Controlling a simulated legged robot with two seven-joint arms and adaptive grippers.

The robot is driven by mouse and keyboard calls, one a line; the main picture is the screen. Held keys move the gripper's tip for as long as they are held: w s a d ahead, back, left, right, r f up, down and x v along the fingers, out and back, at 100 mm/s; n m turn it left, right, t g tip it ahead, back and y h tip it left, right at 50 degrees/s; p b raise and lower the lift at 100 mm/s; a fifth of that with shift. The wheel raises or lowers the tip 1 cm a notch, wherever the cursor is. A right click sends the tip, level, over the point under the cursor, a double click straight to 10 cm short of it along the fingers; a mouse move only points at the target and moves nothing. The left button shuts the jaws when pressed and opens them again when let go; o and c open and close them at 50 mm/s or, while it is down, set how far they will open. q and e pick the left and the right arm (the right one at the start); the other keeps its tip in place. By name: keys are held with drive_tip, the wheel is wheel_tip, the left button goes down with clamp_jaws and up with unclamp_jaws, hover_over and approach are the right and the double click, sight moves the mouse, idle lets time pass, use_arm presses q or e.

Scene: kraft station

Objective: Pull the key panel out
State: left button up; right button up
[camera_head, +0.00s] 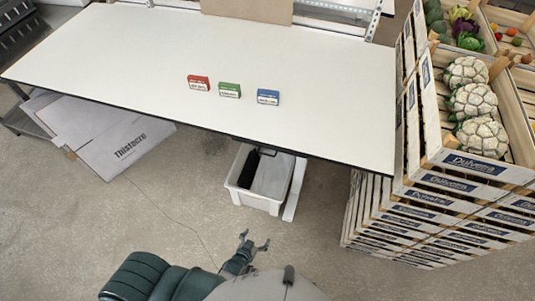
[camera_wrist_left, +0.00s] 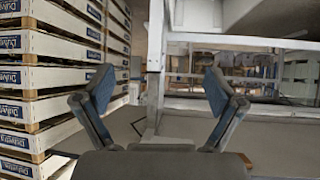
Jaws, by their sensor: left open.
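I cannot make out a key panel for certain in either view. My left gripper (camera_head: 254,241) is in front of the white table (camera_head: 330,85), out over the floor and apart from the table's front edge. In the left wrist view my left gripper (camera_wrist_left: 160,86) has its two fingers spread wide with nothing between them. Beyond the fingers stand a pale post and a frame with horizontal bars (camera_wrist_left: 240,42). My right gripper is not in view.
Red (camera_head: 198,83), green (camera_head: 229,90) and blue (camera_head: 268,97) boxes sit on the table. A white bin (camera_head: 262,198) stands beneath it. Stacked crates (camera_head: 440,190) rise at the right; they show at left in the wrist view (camera_wrist_left: 35,85). Flattened cardboard (camera_head: 105,130) lies at left.

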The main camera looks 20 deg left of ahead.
use_arm(q)
drive_tip(key=w+a+r+n+t+y+b, duration=0.1)
drive_tip(key=w+r+t, duration=0.3)
drive_tip(key=r, duration=1)
drive_tip(key=w+a+r+t+b, duration=0.1)
drive_tip(key=w+a+r+t, duration=0.2)
drive_tip(key=r, duration=1)
drive_tip(key=w, duration=0.6)
drive_tip(key=w+d, duration=0.1)
drive_tip(key=w, duration=1.1)
drive_tip(key=shift+d+p, duration=0.3)
drive_tip(key=shift+d, duration=0.05)
drive_tip(key=shift+c, duration=0.2)
